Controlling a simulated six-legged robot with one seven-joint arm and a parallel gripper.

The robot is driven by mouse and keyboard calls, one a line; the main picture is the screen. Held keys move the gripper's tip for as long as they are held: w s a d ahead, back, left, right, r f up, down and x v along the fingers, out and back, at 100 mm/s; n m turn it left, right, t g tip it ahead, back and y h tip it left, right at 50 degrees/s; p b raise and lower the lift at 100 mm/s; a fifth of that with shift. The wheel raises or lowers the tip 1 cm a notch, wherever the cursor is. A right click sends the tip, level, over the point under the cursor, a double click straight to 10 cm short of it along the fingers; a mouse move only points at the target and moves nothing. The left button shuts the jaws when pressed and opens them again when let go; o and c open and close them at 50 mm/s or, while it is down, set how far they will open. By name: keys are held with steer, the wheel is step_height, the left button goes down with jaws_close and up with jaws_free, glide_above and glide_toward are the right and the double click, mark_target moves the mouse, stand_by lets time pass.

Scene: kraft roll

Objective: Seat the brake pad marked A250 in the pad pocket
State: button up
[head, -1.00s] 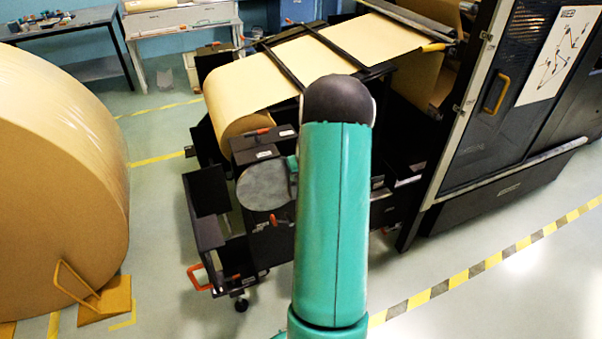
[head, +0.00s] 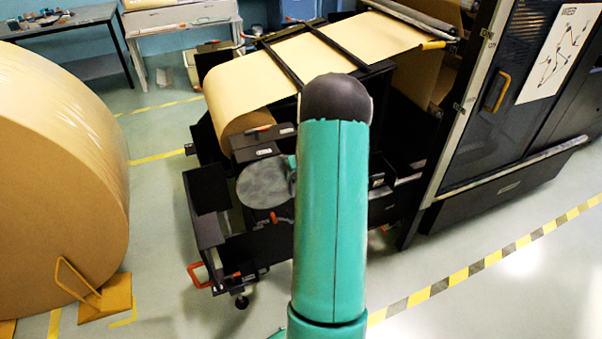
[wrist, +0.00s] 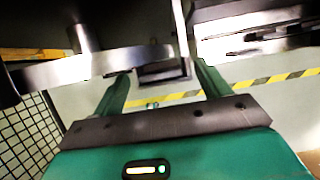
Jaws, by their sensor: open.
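My gripper (wrist: 162,72) is open, its two green fingers spread apart in the wrist view. A small dark block with a paler frame (wrist: 160,72) shows between and beyond the fingertips; I cannot tell whether it is a pad or the pocket. No A250 mark is readable on anything. A grey metal disc (head: 263,183) stands on the dark unwinder's near side. In the wrist view a round metal rim (wrist: 85,68) lies close at upper left. In the head view my green arm hides my gripper and the area behind it.
The black unwinder carries a kraft web (head: 330,55). An open dark tray with an orange handle (head: 198,275) juts out at its lower left. A large kraft roll (head: 60,180) stands left, with a yellow chock (head: 103,298). A dark press cabinet (head: 500,110) stands right. Floor between is clear.

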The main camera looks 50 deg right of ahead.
steer(key=v, duration=1.4)
steer(key=shift+w+d, duration=0.1)
